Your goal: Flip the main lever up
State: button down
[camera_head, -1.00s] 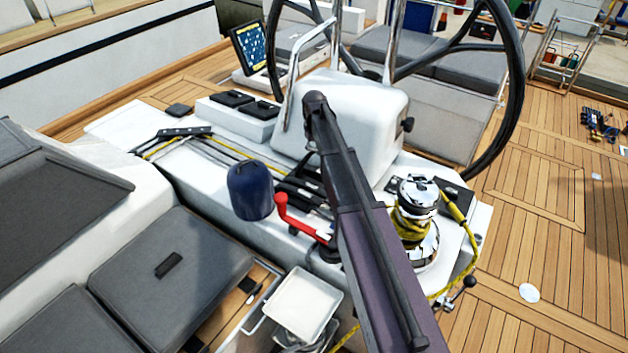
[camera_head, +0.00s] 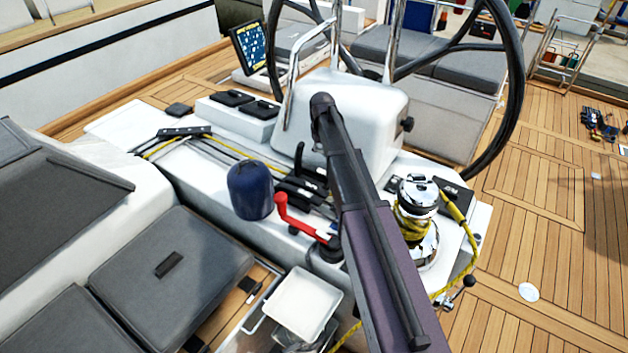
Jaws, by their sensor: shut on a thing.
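A bank of black rope-clutch levers (camera_head: 300,190) sits on the white console, between the blue winch cover and my arm. Several of these levers lie low, with small labels I cannot read. A dark curved piece (camera_head: 299,158) stands upright at the back of the bank, just left of my arm. It looks like a raised lever, but I cannot be sure. My arm crosses the bank from the lower right and hides its right part. My gripper is hidden behind the arm, so its contact with any lever cannot be seen.
A blue covered winch (camera_head: 250,190) and a red crank handle (camera_head: 299,220) stand close in front of the levers. A chrome winch (camera_head: 416,215) with yellow rope is right of my arm. The white pedestal (camera_head: 365,110) and steering wheel (camera_head: 515,85) rise behind.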

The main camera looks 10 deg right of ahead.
jog(key=shift+s+d, duration=0.2)
jog(key=shift+r, duration=0.15)
jog(key=shift+r+p, duration=2.9)
jog(key=shift+p, duration=0.1)
jog(key=shift+s, duration=0.1)
jog(key=s+a+m, duration=0.1)
jog(key=s+m, duration=0.2)
jog(key=s, duration=2.4)
jog(key=shift+s+a, duration=0.2)
jog(key=shift+s, duration=0.05)
jog(key=shift+d, duration=0.1)
